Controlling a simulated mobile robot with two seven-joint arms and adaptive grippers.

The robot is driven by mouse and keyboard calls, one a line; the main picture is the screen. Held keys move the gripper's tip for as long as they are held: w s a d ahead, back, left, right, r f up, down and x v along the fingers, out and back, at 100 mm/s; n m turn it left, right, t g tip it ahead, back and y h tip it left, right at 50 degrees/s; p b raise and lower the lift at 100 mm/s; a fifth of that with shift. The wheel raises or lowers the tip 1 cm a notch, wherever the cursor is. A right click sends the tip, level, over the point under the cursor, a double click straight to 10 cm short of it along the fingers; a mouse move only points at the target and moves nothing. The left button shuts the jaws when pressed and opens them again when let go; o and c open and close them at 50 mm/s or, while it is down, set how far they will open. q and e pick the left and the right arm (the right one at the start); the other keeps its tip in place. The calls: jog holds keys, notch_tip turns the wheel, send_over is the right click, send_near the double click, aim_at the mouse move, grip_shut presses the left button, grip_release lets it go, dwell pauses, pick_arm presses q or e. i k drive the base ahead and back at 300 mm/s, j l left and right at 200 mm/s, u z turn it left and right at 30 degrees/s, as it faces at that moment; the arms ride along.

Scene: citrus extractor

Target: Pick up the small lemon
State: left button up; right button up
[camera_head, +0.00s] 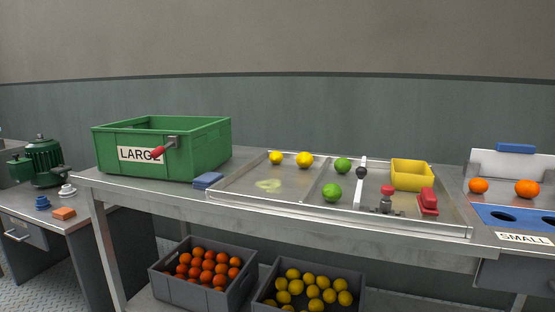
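Two lemons lie at the back left of the metal tray (232,193) on the workbench. The left lemon (276,158) looks slightly smaller than the right lemon (304,160). They are a short gap apart, and nothing covers them. Neither of my grippers shows in the head view.
Oranges (527,188) sit far right.

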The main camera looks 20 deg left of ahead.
aim_at(276, 157)
jog(key=u, duration=1.3)
jog(key=z, duration=0.45)
jog(key=i+j+z, duration=0.15)
jog(key=z, duration=0.25)
jog(key=i+j+z, duration=0.25)
jog(key=z, duration=0.15)
jog(key=i+j+z, duration=0.2)
jog(key=z, duration=0.2)
